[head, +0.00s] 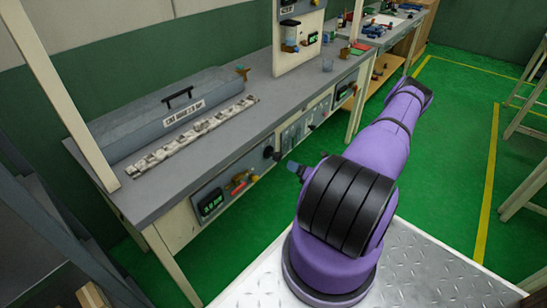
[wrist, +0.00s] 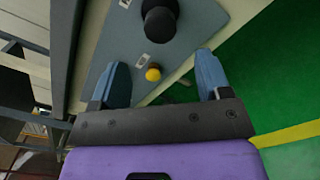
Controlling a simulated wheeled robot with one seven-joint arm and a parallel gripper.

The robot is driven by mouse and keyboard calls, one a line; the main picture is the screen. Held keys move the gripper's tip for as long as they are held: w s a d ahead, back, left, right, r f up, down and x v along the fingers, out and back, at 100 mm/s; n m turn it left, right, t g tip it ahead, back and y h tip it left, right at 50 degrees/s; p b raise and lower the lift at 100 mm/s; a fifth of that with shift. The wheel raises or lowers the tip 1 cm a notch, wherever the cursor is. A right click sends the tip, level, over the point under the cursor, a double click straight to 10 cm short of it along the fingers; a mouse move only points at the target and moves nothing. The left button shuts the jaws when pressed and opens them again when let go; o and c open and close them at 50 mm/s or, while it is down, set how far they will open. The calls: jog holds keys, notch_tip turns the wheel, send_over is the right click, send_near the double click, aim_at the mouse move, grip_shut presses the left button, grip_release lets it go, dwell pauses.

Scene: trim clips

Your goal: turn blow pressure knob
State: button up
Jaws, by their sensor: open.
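In the wrist view, a black round knob (wrist: 160,20) stands out from a blue-grey panel (wrist: 200,18), beside a small white label too small to read. I cannot tell from its label whether it is the blow pressure knob. A small yellow button (wrist: 153,74) sits on the same panel. My gripper (wrist: 163,60) is open and empty, its two blue fingers spread wide. The button shows between the fingers; the black knob is beyond the tips, apart from them. In the head view, my arm hides most of the gripper. A black knob (head: 268,152) shows on the bench front there.
The bench (head: 225,135) carries a long grey box (head: 170,110) and a metal strip (head: 195,135). Its front has a green display (head: 211,204) and coloured handles (head: 240,181). Open green floor (head: 450,130) lies to the right.

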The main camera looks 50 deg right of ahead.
aim_at(280, 159)
jog(key=w, duration=1)
jog(key=shift+w+a, duration=0.35)
jog(key=shift+a, duration=0.05)
jog(key=c, duration=0.9)
